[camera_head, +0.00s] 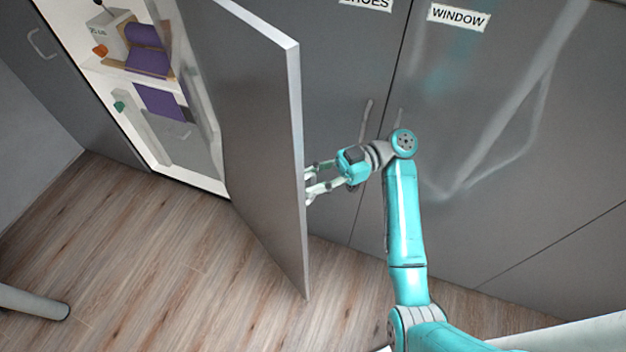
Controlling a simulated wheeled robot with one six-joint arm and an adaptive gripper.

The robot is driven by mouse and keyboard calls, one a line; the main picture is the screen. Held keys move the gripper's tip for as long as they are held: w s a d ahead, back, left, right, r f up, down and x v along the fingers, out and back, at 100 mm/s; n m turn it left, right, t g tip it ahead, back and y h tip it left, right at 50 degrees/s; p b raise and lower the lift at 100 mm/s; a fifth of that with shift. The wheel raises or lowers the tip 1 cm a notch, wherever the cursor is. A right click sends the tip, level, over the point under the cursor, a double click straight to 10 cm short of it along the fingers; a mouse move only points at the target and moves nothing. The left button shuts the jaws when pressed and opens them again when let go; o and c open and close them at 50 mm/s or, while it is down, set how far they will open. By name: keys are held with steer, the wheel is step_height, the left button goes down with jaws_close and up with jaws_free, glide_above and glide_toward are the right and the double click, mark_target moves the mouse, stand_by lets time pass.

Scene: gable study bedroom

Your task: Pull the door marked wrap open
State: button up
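A grey door (252,130) stands swung out from the cupboard front, with a bright narrow edge facing me. No label shows on the side of it that I see, so I cannot read whether it is marked wrap. My gripper (311,182) is at the right side of this door, close to its free edge. Two fingers show with a gap between them, but their tips run up to the door edge and are partly hidden. No handle of this door is visible, and I cannot tell whether the fingers hold one.
The open cupboard (205,183) holds purple items (148,62) on shelves. Shut doors labelled SHOES (366,3) and WINDOW (458,17) stand behind my arm. Another grey door (75,85) with a handle is at left. Wood floor (150,265) is clear in front; a pale rounded leg (35,302) lies lower left.

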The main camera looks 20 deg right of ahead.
step_height(320, 180, up, 10)
steer(key=shift+f, duration=0.15)
stand_by(0.3)
steer(key=shift+s, duration=0.1)
stand_by(0.3)
